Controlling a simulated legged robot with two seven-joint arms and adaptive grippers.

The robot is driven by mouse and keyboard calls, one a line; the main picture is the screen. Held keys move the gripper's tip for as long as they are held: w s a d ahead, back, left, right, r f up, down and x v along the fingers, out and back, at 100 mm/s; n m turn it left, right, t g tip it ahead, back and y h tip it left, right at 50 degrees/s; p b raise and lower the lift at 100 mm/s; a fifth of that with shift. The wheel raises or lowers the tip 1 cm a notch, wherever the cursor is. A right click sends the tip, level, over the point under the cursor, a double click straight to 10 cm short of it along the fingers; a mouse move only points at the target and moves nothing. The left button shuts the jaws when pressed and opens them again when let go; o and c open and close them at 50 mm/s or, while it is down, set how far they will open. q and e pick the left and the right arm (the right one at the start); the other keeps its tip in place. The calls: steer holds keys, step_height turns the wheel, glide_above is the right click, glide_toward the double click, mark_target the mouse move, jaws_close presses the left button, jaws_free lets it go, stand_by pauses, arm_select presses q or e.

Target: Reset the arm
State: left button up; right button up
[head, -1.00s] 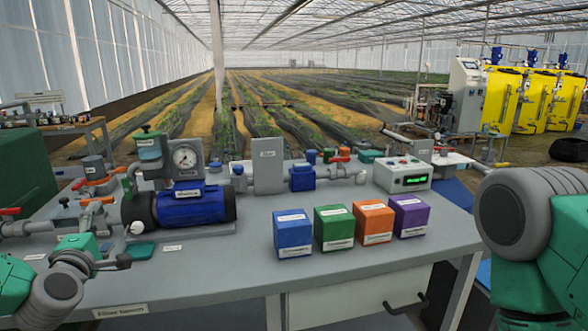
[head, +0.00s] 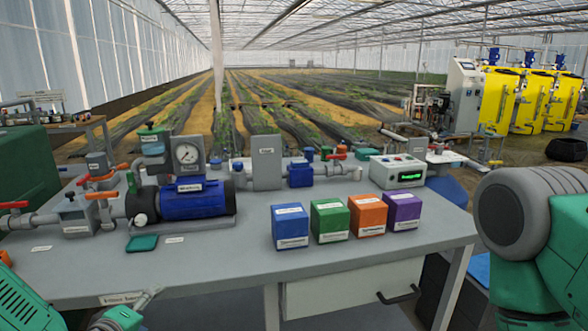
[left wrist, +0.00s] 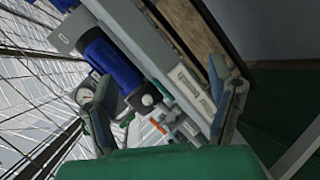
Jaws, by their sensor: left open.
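My left gripper (head: 148,296) shows at the bottom left of the head view, at the front edge of the workbench (head: 230,270), partly cut off by the frame. In the left wrist view its two fingers (left wrist: 160,78) are spread apart, with nothing held between them. Beyond them that view shows the blue pump (left wrist: 106,58) and the pressure gauge (left wrist: 84,95), tilted and away from the fingers. My right arm's grey and green link stands at the right edge of the head view; its gripper is not seen.
Blue (head: 290,227), green (head: 329,220), orange (head: 368,215) and purple (head: 402,211) boxes stand in a row on the bench.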

arm_select(q)
steer(key=s+d+f+m+g+h, duration=0.1)
steer(key=s+d+f+m+g, duration=0.35)
steer(key=s+f, duration=0.45)
steer(key=s+a+f+m+g, duration=0.1)
steer(key=s+f+m+g, duration=0.3)
steer(key=s, duration=0.8)
steer(key=s+a+f+m+g+y, duration=0.1)
steer(key=s+f+m+g, duration=0.2)
steer(key=s, duration=0.9)
steer(key=shift+a+f+m+g+y, duration=0.2)
steer(key=shift+f+m+g+y, duration=0.15)
steer(key=shift+m, duration=0.5)
steer(key=shift+w+f, duration=0.1)
steer(key=shift+w, duration=0.1)
